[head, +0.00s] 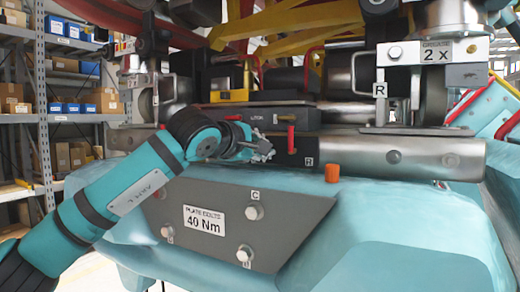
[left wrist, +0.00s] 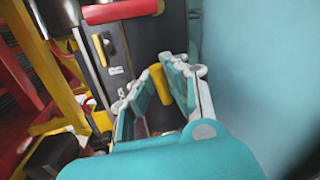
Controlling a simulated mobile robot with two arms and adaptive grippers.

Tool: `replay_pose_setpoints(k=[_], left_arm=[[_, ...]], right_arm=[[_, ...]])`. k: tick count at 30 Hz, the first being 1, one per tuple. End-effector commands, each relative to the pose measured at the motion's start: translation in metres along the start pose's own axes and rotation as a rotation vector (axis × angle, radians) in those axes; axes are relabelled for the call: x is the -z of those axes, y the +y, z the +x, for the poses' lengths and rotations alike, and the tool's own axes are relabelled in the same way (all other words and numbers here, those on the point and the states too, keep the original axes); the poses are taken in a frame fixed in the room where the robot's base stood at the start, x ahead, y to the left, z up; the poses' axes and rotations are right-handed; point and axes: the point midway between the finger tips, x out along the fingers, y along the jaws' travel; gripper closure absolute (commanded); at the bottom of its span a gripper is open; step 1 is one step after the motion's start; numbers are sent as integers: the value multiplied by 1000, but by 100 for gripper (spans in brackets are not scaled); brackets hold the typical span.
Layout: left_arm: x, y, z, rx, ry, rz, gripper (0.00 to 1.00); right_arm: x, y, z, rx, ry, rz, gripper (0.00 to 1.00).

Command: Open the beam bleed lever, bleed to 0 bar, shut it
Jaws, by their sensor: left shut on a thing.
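My left gripper (head: 264,150) reaches in from the left to the front of the black block (head: 292,158) on the beam. In the left wrist view the gripper (left wrist: 165,88) has its fingertips on either side of a yellow lever (left wrist: 160,84) and is shut on it. In the head view the gripper and wrist hide this lever. A red handle (head: 291,139) stands upright just right of the gripper. No pressure reading can be made out. My right gripper is not in view.
An orange cap (head: 332,173) sits on the teal body right of the gripper. A grey plate (head: 290,210) marked 40 Nm with several bolts lies below. A second yellow handle (left wrist: 100,50) and a red bar (left wrist: 120,11) are near the gripper. Shelving (head: 40,90) stands at left.

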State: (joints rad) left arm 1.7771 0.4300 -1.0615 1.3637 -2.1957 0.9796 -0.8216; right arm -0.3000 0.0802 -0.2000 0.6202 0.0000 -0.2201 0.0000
Motion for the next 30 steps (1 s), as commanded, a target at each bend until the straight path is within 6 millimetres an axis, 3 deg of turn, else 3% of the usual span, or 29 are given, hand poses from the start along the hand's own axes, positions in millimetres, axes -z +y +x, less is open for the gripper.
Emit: replay_pose_setpoints(k=[12,28,29,30], left_arm=[[0,-6,1,1,33,168,100],[0,-7,2,3,37,188,100],[0,-7,2,3,36,188,87],[0,-7,2,3,36,188,82]], right_arm=[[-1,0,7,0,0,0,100],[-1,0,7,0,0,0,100],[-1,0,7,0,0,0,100],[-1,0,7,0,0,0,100]])
